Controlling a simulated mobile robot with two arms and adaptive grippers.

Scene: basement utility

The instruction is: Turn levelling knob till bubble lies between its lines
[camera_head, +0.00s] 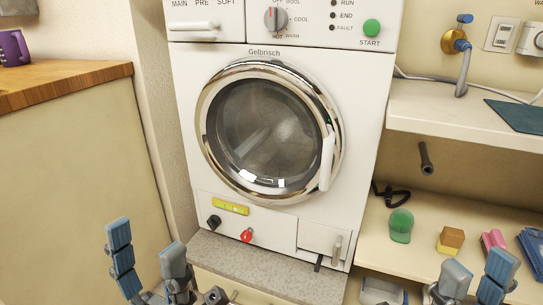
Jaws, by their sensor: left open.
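The washing machine (182,90) has a yellow-green bubble level (230,207) low on its front panel. The bubble and its lines are too small to make out. Below the level are a black knob (214,221) and, to its right, a red knob (247,236); which one is the levelling knob I cannot tell. My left gripper (148,264) is open and empty, below and left of the knobs and apart from them. My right gripper (475,282) has its fingers apart with nothing between them, at the lower right, far from the knobs.
The round door (270,130) is shut. The machine stands on a grey slab (265,270). A small flap (322,238) is right of the knobs. A wooden counter (70,85) stands left. A green object (400,225) and sponges (450,240) lie on the right-hand shelf.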

